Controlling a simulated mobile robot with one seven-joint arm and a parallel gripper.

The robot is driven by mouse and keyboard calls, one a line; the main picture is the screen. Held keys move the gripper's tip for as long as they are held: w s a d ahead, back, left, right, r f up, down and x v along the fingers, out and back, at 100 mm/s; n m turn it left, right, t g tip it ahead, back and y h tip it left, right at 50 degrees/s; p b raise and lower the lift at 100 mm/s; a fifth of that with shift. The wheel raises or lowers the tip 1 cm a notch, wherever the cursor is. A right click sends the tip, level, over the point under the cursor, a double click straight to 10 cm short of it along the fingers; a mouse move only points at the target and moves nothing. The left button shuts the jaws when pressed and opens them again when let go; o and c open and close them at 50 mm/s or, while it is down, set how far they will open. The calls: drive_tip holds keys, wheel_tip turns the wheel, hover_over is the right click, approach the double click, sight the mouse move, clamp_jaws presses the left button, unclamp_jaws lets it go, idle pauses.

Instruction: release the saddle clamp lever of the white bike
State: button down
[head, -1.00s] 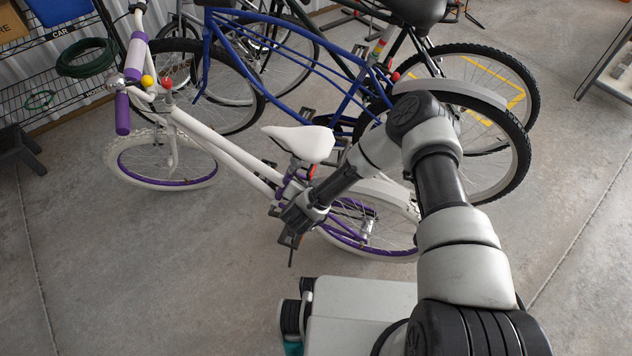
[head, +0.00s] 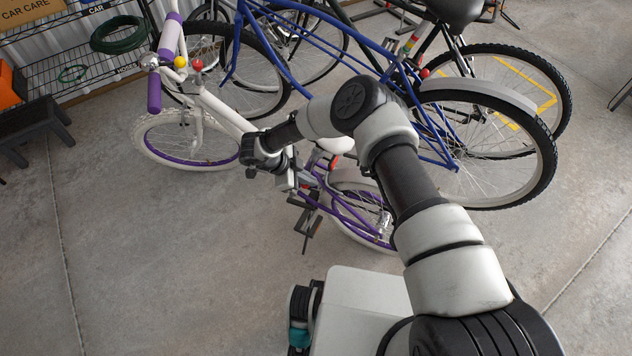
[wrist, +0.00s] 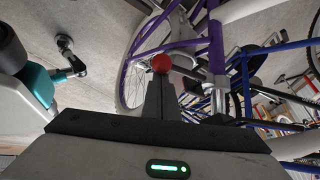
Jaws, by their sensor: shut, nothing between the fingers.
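The white bike (head: 222,112) with purple rims and grips stands on the floor at the left in the head view. Its white saddle (head: 336,145) is mostly hidden behind my arm. My gripper (head: 297,183) is beside the frame just below the saddle. In the wrist view my gripper (wrist: 160,84) has its fingers together, with nothing between them. A red ball knob (wrist: 161,63), apparently the end of the clamp lever, shows right at the fingertips, in front of purple frame tubes. I cannot tell whether the fingers touch it. The lever's shaft is hidden.
A blue bike (head: 300,55) stands close behind the white bike, with more bikes beyond it. A black step stool (head: 35,125) and a wire shelf (head: 88,62) are at the left. The concrete floor at front left is clear.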

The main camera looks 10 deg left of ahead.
drive_tip(key=shift+a+m+g, duration=0.4)
drive_tip(key=shift+a+m, duration=0.1)
drive_tip(key=shift+a, duration=0.05)
drive_tip(key=shift+w+a+r+b, duration=0.1)
drive_tip(key=shift+a+r+b, duration=0.2)
drive_tip(key=shift+b, duration=0.1)
drive_tip(key=shift+a, duration=0.15)
drive_tip(key=shift+r, duration=0.1)
